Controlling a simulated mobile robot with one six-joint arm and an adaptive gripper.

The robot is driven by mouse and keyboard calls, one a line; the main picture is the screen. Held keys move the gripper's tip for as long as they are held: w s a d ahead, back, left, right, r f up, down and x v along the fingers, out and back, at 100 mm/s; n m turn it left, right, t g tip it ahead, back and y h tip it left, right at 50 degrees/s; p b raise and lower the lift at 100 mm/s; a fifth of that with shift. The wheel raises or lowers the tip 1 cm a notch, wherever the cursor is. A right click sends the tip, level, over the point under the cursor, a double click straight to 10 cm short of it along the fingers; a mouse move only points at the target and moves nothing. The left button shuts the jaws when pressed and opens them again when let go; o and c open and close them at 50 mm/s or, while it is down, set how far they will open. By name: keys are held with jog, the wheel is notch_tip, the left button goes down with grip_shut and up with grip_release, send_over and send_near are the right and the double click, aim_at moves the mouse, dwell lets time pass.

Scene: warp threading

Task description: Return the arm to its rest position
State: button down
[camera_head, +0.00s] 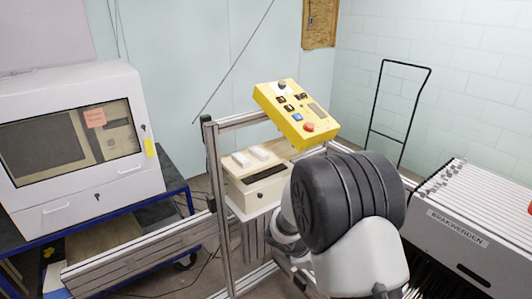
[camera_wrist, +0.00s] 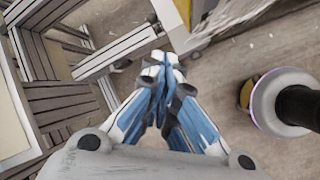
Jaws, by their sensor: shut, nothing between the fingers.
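My gripper (camera_wrist: 165,62) shows in the wrist view with its blue and white fingers closed together and nothing between them. It points down past a metal frame toward the grey floor. In the head view my arm, with its black and white joints, rises at the lower centre in front of the frame. The gripper itself is hidden there behind the arm. No thread or other held object shows at the fingers.
A yellow control box (camera_head: 296,112) stands on an aluminium frame (camera_head: 215,180) close behind my arm. A white cabinet (camera_head: 140,125) is at left, a grey machine labelled "BRAKWERDEN" (camera_head: 450,235) at right. A black hand-truck frame (camera_head: 376,98) stands by the wall.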

jog(key=s+d+r+m+y, duration=0.1)
jog(key=s+d+r+m, duration=0.1)
jog(key=s+r+m, duration=0.5)
jog(key=s+d+r+m, duration=0.15)
jog(key=s+r, duration=0.35)
jog(key=r, duration=0.6)
jog(key=s+a+r+m+y, duration=0.1)
jog(key=s+r+m, duration=0.1)
jog(key=s, duration=0.4)
jog(key=s+a+r+m+t+y, duration=0.1)
jog(key=s+a+r+m+y, duration=0.1)
jog(key=s, duration=0.4)
jog(key=s+a+r+m+y, duration=0.1)
jog(key=s+r+m, duration=0.1)
jog(key=s+m, duration=0.2)
jog(key=shift+s+a+r+t, duration=0.2)
jog(key=shift+s+a+t, duration=0.1)
jog(key=shift+s, duration=0.6)
jog(key=c, duration=2.4)
grip_release()
